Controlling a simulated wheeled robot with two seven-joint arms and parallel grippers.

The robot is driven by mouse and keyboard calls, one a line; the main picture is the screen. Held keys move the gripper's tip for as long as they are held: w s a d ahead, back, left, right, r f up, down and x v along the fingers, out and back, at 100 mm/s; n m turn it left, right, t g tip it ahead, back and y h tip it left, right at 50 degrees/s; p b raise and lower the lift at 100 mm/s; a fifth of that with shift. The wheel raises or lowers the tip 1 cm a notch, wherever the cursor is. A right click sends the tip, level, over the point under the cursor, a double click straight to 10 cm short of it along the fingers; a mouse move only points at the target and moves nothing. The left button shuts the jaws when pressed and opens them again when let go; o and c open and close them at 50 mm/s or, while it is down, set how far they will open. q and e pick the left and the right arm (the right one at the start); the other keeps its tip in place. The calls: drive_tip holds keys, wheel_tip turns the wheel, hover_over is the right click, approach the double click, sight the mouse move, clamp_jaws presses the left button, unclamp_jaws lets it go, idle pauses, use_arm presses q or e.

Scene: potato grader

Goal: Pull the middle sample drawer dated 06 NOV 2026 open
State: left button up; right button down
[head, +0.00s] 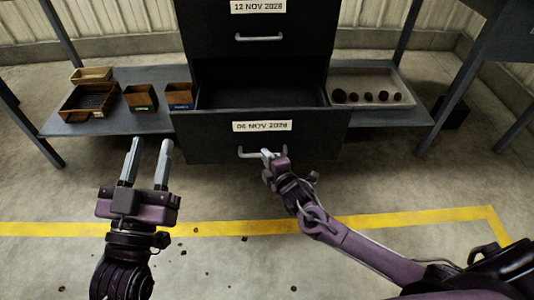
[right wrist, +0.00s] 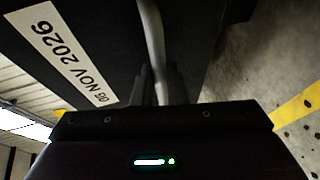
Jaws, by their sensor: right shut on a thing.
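The middle drawer (head: 200,151), labelled 06 NOV 2026 (head: 262,126), stands pulled out from the dark cabinet, and its dark inside shows behind the front. Its metal bar handle (head: 246,153) is on the front below the label. My right gripper (head: 268,155) is at the handle and shut on it. In the right wrist view the handle bar (right wrist: 151,30) runs down between the fingers, beside the label (right wrist: 65,55). My left gripper (head: 147,150) is open and empty, left of the drawer and above the floor.
Above is a closed drawer labelled 12 NOV 2026 (head: 258,7). A low shelf (head: 120,122) on the left holds small wooden boxes (head: 140,98). On the right a tray (head: 398,82) holds several potatoes. A yellow line (head: 370,220) crosses the floor, which has scattered dark bits.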

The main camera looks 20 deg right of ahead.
use_arm(q)
drive_tip(key=shift+f, duration=0.35)
use_arm(e)
drive_tip(key=shift+s, duration=0.1)
drive_tip(key=c, duration=1.5)
unclamp_jaws()
drive_tip(key=shift+o, duration=0.2)
drive_tip(key=shift+s, duration=0.15)
